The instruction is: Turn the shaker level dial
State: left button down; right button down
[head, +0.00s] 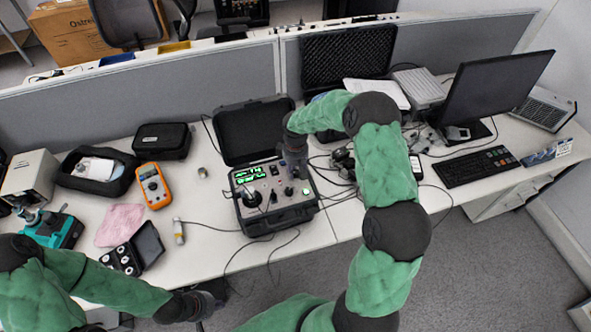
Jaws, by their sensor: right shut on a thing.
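The shaker unit (281,212) is an open black case on the desk, with its lid raised at the back. Its panel has a green lit display (249,175), a black round part at its left and several knobs. My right gripper (296,172) reaches down from above onto the upper right of the panel and is shut on a dial there. The gripper hides that dial. Another small knob (288,191) shows just below it. My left gripper (213,299) is low in front of the desk edge, away from the unit; its fingers are too dark to read.
An orange multimeter (154,185), a pink cloth (119,224) and a small open black case (148,244) lie to the left. A monitor (492,88) and keyboard (478,166) stand right. Cables run around the unit. A grey partition (170,85) closes the back.

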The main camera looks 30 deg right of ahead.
aim_at(296, 172)
jog(key=n, duration=0.3)
jog(key=shift+n, duration=0.3)
jog(key=shift+n+p, duration=0.65)
jog(key=shift+n, duration=1.35)
jog(key=c, duration=1.2)
grip_release()
jog(key=shift+c, duration=0.2)
notch_tip(296, 172, up, 12)
